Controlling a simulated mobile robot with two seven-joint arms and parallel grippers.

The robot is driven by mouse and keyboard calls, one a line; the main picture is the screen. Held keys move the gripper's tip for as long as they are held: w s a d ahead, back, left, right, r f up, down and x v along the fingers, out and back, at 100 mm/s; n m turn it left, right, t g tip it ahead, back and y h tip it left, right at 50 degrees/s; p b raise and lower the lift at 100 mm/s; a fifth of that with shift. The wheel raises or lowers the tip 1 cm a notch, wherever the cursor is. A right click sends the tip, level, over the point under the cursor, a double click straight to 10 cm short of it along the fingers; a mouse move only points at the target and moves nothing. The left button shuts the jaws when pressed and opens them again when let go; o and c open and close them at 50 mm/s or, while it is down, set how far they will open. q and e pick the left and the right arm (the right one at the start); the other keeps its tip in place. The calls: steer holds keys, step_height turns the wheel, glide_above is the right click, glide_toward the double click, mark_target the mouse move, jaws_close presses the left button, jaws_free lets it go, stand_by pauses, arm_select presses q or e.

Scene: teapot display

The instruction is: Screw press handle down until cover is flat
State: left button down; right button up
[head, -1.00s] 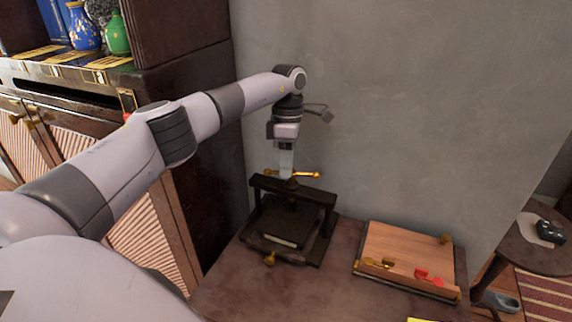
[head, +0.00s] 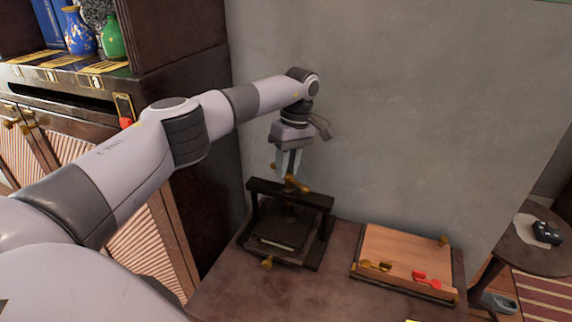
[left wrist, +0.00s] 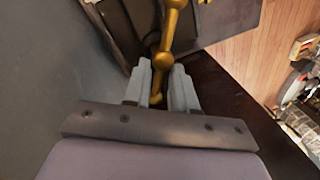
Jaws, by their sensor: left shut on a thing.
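A dark screw press (head: 320,208) stands on the brown table against the grey wall. Its golden handle (head: 298,185) sits on top of the crossbar, at a slant in the head view. My left gripper (head: 287,170) points down over the press and is shut on one arm of the handle. In the left wrist view the golden handle (left wrist: 169,40) runs between the two pale fingers (left wrist: 158,88). Below the crossbar is the dark cover (head: 285,228), with a lighter edge at its front. I cannot tell whether it is flat. My right gripper is out of view.
A wooden board (head: 405,256) with golden fittings and a red item (head: 428,280) lies to the right of the press. A dark cabinet (head: 200,110) stands close on the left. The table front (head: 290,295) is clear.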

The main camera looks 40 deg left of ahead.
arm_select(q)
steer(key=shift+m, duration=0.4)
steer(key=c, duration=0.9)
jaws_free()
steer(key=shift+c, duration=0.2)
steer(key=shift+r, duration=0.1)
step_height(320, 180, up, 7)
steer(key=w, duration=0.1)
steer(key=shift+w+d+b, duration=0.15)
steer(key=shift+d+b, duration=0.1)
steer(key=shift+b, duration=0.1)
